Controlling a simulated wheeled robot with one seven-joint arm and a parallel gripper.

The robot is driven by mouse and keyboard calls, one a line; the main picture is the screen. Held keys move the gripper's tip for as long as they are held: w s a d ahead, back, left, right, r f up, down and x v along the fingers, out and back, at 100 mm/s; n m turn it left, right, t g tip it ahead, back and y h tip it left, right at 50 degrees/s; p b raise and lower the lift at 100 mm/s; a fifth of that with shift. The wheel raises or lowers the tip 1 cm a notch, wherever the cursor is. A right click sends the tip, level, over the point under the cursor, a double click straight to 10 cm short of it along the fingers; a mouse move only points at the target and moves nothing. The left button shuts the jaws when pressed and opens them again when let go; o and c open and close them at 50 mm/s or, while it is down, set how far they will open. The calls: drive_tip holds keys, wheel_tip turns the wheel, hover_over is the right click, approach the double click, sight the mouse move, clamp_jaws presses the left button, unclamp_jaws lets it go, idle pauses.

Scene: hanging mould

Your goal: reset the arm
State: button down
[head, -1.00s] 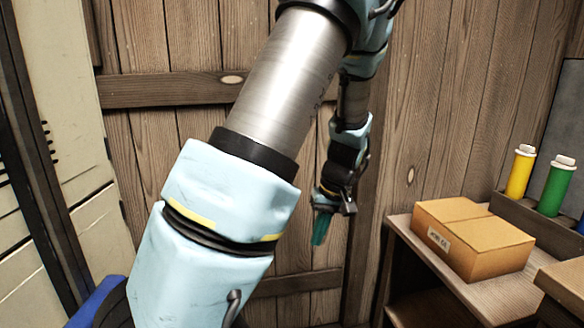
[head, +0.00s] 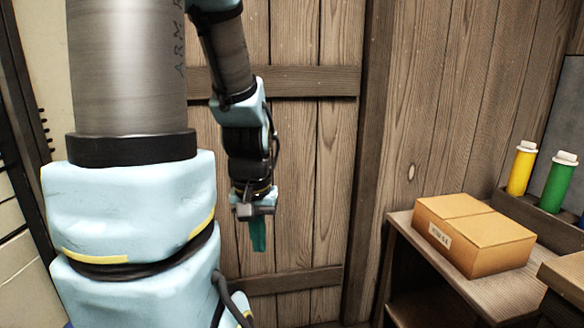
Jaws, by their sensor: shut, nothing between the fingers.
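My arm (head: 130,210) fills the left part of the head view, its thick light-blue and grey links close to the camera. It bends over at the top and its far part hangs down in front of the plank wall. My gripper (head: 257,236) is at the lower end, pointing down, with teal fingers. The fingers look closed together and hold nothing. It hangs in free air, left of the shelf and apart from it.
A wooden shelf (head: 405,222) at the right bears a cardboard box (head: 474,232). Yellow (head: 521,170) and green (head: 559,183) bottles stand in a rack behind it. A plank wall (head: 430,110) closes the back. A pale locker (head: 18,255) stands at the far left.

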wheel_tip(320, 180, up, 18)
drive_tip(key=p, duration=1.6)
drive_tip(key=shift+p, duration=0.4)
